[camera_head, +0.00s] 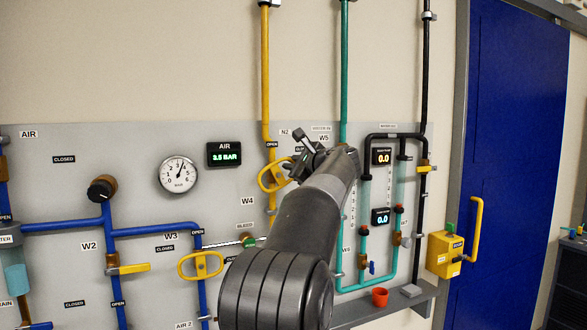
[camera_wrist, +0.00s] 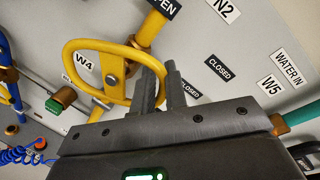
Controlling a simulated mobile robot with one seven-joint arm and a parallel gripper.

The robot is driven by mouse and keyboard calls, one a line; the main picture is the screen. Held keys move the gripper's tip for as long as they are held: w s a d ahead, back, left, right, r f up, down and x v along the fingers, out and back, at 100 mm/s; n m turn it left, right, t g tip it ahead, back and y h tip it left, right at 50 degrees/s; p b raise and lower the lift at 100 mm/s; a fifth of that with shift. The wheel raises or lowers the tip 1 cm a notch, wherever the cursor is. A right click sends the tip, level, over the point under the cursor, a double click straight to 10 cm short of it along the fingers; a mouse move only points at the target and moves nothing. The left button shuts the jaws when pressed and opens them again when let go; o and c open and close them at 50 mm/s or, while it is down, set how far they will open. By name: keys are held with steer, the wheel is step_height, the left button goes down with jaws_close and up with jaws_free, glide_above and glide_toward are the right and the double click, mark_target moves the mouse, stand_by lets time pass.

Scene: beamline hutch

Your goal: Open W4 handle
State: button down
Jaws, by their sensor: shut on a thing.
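The W4 handle (camera_head: 263,180) is a yellow loop on a valve on the vertical yellow pipe, beside the W4 label (camera_head: 247,201). Its loop points up and right in the head view. In the wrist view the loop (camera_wrist: 70,48) spans the upper left, with the W4 label (camera_wrist: 84,61) seen through it. My gripper (camera_head: 303,144) is at the loop's right side. In the wrist view its dark fingers (camera_wrist: 161,88) are shut on the loop's right part. My arm hides some of the panel behind it.
An OPEN label (camera_wrist: 164,7) sits on the yellow pipe and a CLOSED label (camera_wrist: 217,67) lies to the right of the handle. The W3 handle (camera_head: 200,265) is below left. A teal pipe (camera_head: 344,80) and flow tubes stand to the right. A red cup (camera_head: 380,297) is on the shelf.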

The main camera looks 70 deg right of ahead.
mark_target(276, 162)
steer(key=n, duration=0.1)
steer(key=r+n, duration=0.1)
steer(key=n+g, duration=0.1)
steer(key=shift+w+a+r, duration=0.2)
steer(key=shift+w+a, duration=0.05)
steer(key=shift+a, duration=0.15)
steer(key=shift+w+a+r+n+g+h, duration=0.15)
steer(key=shift+w+a+r+n, duration=0.05)
steer(key=shift+n, duration=0.4)
steer(key=shift+w+a+r+n+g+h, duration=0.15)
steer(key=shift+w+a+n, duration=0.05)
steer(key=shift+n, duration=0.4)
steer(key=shift+w+a+r+n+g+h, duration=0.15)
steer(key=shift+w+a+n, duration=0.1)
steer(key=shift+n, duration=0.3)
steer(key=shift+w+a+r+n+g+h, duration=0.1)
steer(key=shift+w+a+n+g+h, duration=0.1)
steer(key=shift+n, duration=0.35)
steer(key=shift+w+a+n+g, duration=0.2)
steer(key=shift+w+a+n, duration=0.1)
steer(key=shift+n, duration=0.4)
steer(key=shift+w+a+n+g, duration=0.15)
steer(key=shift+w+a+n, duration=0.1)
steer(key=shift+n, duration=0.45)
steer(key=c, duration=1.6)
jaws_free()
steer(key=shift+w+f, duration=0.1)
steer(key=shift+f, duration=0.05)
steer(key=shift+a, duration=0.1)
